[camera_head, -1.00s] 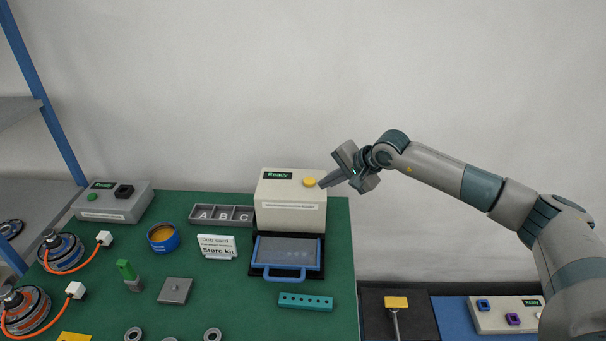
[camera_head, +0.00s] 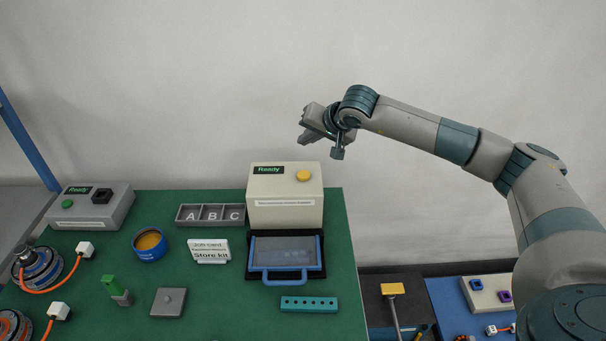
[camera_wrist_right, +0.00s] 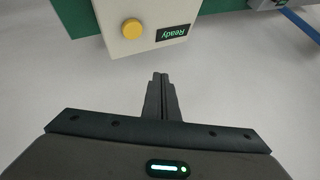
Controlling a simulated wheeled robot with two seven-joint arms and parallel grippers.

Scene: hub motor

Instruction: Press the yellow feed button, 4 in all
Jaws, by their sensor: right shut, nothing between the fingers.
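The yellow feed button (camera_head: 304,176) sits on top of a cream box (camera_head: 285,212) at the back of the green table, beside a green "Ready" display (camera_head: 268,170). In the right wrist view the yellow button (camera_wrist_right: 132,29) and the box (camera_wrist_right: 150,35) show at the top, beyond my fingertips. My right gripper (camera_head: 308,137) is shut and empty. It hangs in the air above the box, apart from the button. In the right wrist view its closed fingers (camera_wrist_right: 160,78) point toward the box. My left gripper is not in view.
A tray with a blue handle (camera_head: 286,256) stands in front of the box. An A B C bin (camera_head: 211,215), a job card (camera_head: 209,251), a blue tin (camera_head: 149,244) and a grey control box (camera_head: 92,207) are to the left. The air above the table is clear.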

